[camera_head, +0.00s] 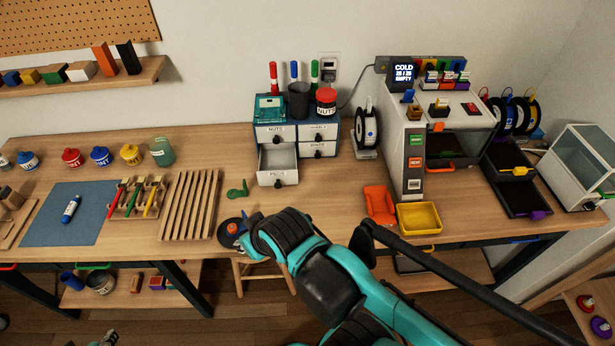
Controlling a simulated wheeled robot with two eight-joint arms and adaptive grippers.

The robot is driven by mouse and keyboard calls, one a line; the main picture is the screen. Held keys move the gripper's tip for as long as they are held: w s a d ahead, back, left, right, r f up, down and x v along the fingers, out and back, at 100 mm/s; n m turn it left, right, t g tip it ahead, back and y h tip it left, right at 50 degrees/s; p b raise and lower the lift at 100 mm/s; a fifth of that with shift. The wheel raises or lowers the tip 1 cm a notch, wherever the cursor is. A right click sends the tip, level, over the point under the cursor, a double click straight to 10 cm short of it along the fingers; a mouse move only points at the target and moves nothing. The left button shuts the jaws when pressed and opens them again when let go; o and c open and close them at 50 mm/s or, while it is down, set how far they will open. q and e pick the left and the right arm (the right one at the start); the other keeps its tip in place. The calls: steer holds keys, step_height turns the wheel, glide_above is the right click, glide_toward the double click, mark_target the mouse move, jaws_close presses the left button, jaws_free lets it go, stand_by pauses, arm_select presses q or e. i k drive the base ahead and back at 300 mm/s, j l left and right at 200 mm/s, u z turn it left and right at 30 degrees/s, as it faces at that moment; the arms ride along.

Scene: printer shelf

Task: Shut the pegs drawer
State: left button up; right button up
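A small blue-and-white drawer cabinet (298,128) stands at the back of the bench. Its lower left drawer (278,165) is pulled out toward me and looks empty inside; its front has a dark knob. I cannot read a label on it. The other drawers, one labelled NUTS, look shut. My teal and black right arm rises from the bottom, in front of the bench edge, with its gripper hidden from sight. At the bottom left edge a small dark part, apparently my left gripper (105,340), just shows, far from the cabinet and too cut off to judge.
A green clip-like part (237,190) lies left of the open drawer, and a slatted wooden rack (190,205) further left. An orange holder (379,204) and a yellow bin (418,218) stand to the right, before the printer (440,125). Bare bench lies before the drawer.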

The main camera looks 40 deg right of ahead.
mark_target(278, 163)
steer(key=z, duration=1.2)
steer(key=i+l, duration=0.1)
steer(key=l, duration=0.5)
steer(key=i+l, duration=0.1)
steer(key=l, duration=0.45)
steer(key=i+l, duration=0.1)
steer(key=l, duration=0.5)
steer(key=i+u, duration=0.05)
